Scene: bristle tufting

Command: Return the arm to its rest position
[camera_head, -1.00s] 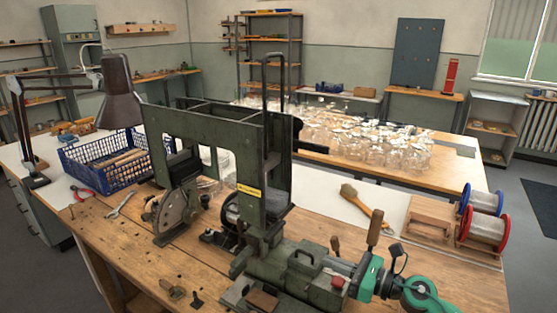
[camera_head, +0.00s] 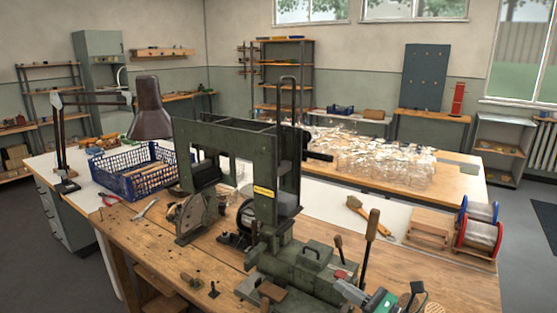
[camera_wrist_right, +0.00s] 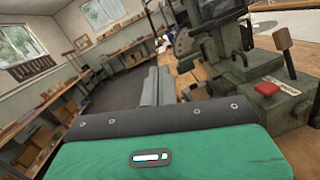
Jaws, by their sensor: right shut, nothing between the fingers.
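My right gripper (camera_head: 343,289) is low in the head view, beside the near right end of the green tufting machine (camera_head: 235,137). Its grey fingers point left and its green body (camera_head: 380,303) is cut by the bottom edge. In the right wrist view its fingers (camera_wrist_right: 157,86) lie together, with nothing between them. The machine's base with a red button (camera_wrist_right: 266,88) is to the right of the fingers there, apart from them. My left gripper is out of view.
A lever with a wooden handle (camera_head: 371,223) rises close to my right gripper. A blue crate (camera_head: 128,170), a brush (camera_head: 364,210) and wire spools (camera_head: 479,236) are on the workbench (camera_head: 140,231). Glassware (camera_head: 385,155) crowds the table behind. The floor left of the fingers (camera_wrist_right: 115,90) looks clear.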

